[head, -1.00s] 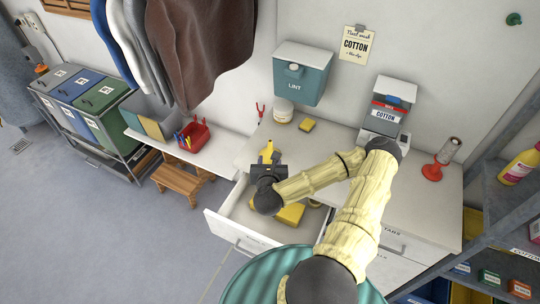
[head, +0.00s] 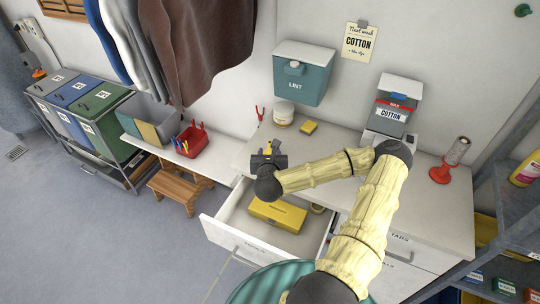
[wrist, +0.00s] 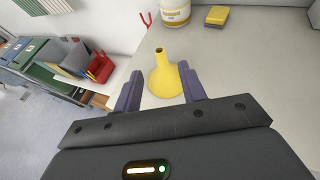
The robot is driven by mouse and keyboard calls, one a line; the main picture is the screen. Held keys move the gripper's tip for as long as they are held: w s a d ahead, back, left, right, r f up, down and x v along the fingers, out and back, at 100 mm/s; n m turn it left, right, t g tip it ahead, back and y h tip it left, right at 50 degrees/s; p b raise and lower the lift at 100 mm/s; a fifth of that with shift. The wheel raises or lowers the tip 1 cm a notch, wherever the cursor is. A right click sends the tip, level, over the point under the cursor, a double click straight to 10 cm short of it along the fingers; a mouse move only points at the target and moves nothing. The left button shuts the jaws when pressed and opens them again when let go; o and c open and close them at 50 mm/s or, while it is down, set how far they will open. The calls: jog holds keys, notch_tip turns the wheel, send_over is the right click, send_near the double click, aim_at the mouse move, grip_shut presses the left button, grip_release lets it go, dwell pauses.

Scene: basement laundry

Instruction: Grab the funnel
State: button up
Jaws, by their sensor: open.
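The yellow funnel (wrist: 165,80) stands on the pale counter with its narrow spout up, tilted in the wrist view. My gripper (wrist: 160,72) is open, with one dark finger on each side of the funnel's wide cone. I cannot tell whether either finger touches it. In the head view my gripper (head: 268,158) is at the counter's left front part, and only a small yellow bit of the funnel (head: 268,150) shows behind it.
An open drawer (head: 213,225) below my arm holds a yellow box (head: 276,214). A white jar (head: 283,112) and a yellow sponge (head: 308,127) stand farther back.

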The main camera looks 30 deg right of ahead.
aim_at(270, 142)
jog(key=shift+p+x, duration=0.4)
jog(key=shift+x, duration=2.15)
jog(key=shift+w, duration=0.1)
jog(key=shift+p+x, duration=0.95)
jog(key=shift+x, duration=1.55)
jog(key=shift+f, duration=0.1)
grip_shut()
